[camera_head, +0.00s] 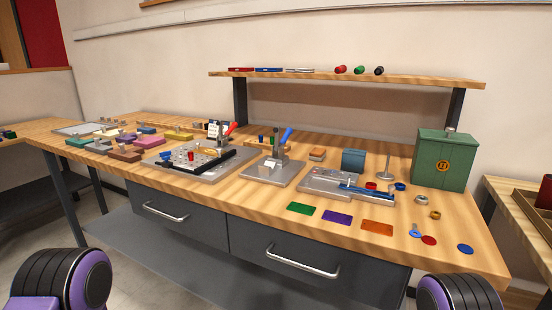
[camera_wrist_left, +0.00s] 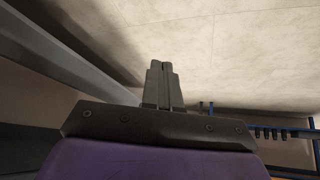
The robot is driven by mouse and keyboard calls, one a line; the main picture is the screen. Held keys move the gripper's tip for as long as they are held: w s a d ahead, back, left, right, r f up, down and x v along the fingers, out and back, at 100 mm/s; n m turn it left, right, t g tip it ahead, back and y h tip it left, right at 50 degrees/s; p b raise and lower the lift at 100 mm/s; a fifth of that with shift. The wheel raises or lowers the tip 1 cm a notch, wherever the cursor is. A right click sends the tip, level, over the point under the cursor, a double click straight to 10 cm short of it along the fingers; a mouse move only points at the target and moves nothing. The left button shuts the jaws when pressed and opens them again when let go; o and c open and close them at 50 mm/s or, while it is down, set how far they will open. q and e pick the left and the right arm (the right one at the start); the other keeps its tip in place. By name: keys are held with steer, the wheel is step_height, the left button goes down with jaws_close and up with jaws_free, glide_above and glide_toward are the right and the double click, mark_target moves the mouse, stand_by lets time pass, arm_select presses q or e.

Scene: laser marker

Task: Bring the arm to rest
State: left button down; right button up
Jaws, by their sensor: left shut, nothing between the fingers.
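My left gripper (camera_wrist_left: 161,82) shows in the left wrist view with its two dark fingers closed together and nothing between them. Behind it is a pale tiled surface, with no task object near the fingers. In the head view neither gripper shows. Only a black and purple part of my left arm (camera_head: 62,283) at the lower left and a like part of my right arm (camera_head: 458,294) at the lower right are in view, both in front of the workbench (camera_head: 250,200) and apart from its top.
The bench top holds a metal fixture with a red handle (camera_head: 228,130), one with a blue handle (camera_head: 285,136), a grey device (camera_head: 340,186), coloured plates (camera_head: 337,217) and a green box (camera_head: 443,160). A shelf (camera_head: 400,79) stands above. Drawer handles (camera_head: 300,266) stick out in front.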

arm_select(q)
steer(key=s+f+g, duration=0.2)
steer(key=s+f, duration=0.2)
steer(key=s, duration=0.5)
step_height(320, 180, up, 16)
steer(key=p, duration=1.5)
steer(key=shift+w+d+m+p, duration=0.2)
steer(key=shift+d+m+p, duration=0.15)
steer(key=shift+m, duration=0.05)
